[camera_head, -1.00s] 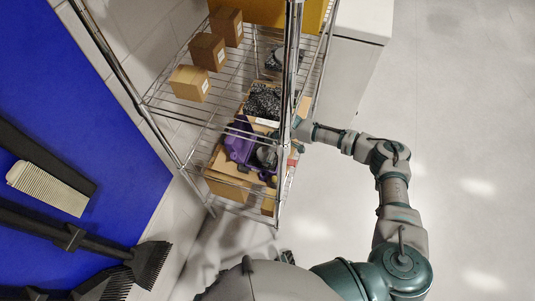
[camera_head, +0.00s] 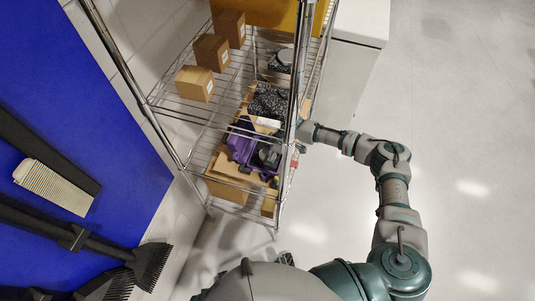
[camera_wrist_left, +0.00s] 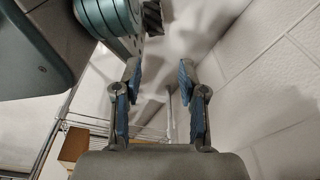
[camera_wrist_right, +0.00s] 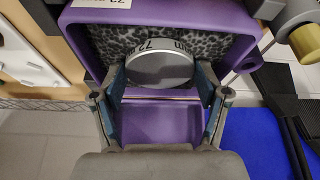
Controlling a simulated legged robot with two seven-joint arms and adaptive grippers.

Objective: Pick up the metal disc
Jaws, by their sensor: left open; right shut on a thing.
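In the head view the disc (camera_head: 269,156) shows small beside the purple fixture (camera_head: 240,148) on the wire shelf. My left gripper (camera_wrist_left: 160,72) is open and empty in the left wrist view, away from the shelf.
The wire shelf (camera_head: 221,122) has metal posts and rails close to my right arm. Several cardboard boxes (camera_head: 195,84) and a black speckled item (camera_head: 267,102) stand on it. A blue panel with brushes (camera_head: 150,262) is at left. Open floor (camera_head: 470,130) lies at right.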

